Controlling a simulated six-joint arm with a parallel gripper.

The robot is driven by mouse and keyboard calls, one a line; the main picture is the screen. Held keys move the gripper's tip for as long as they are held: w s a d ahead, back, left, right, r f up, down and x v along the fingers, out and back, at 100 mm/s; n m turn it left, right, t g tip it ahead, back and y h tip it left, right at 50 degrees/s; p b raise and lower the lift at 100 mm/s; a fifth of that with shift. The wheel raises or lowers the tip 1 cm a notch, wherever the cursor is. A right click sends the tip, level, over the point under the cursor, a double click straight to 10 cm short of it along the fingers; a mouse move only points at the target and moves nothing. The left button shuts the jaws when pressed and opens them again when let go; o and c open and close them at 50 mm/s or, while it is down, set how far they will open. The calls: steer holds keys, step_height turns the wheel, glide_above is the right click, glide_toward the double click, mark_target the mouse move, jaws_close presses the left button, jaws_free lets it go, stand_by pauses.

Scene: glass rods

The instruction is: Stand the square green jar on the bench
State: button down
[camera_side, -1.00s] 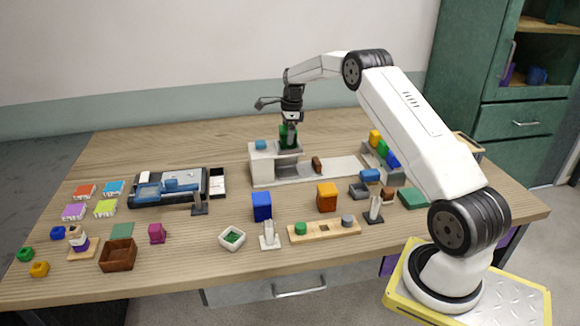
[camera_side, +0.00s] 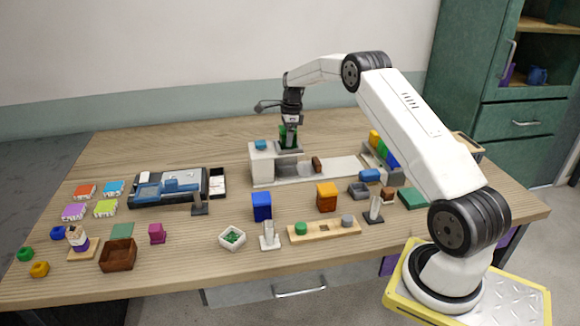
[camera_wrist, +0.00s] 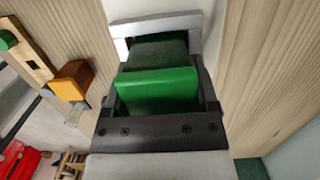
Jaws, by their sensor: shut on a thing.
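The square green jar (camera_side: 283,131) is between the jaws of my gripper (camera_side: 289,137), over the dark top of a small white stand (camera_side: 262,166) at the back middle of the wooden bench (camera_side: 215,150). My gripper points down and is shut on the jar. In the wrist view the jar (camera_wrist: 157,92) shows as a bright green face between the dark fingers, with a darker green part beyond it. The fingers hide part of the jar in the side view. I cannot tell whether its underside touches the stand.
A blue block (camera_side: 261,145) sits on the stand's left top. A low pale platform (camera_side: 335,168) extends right, with a brown block (camera_side: 316,164) on it. Blue (camera_side: 262,206) and orange (camera_side: 327,197) blocks stand in front. The bench's back left is clear.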

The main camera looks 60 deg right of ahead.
steer(key=shift+r, duration=0.2)
steer(key=shift+r, duration=0.55)
steer(key=shift+w+r, duration=0.1)
steer(key=shift+r, duration=0.85)
steer(key=s+a+r, duration=0.6)
steer(key=s+r, duration=0.3)
steer(key=s, duration=0.3)
steer(key=shift+s+r, duration=0.35)
steer(key=shift+a, duration=0.1)
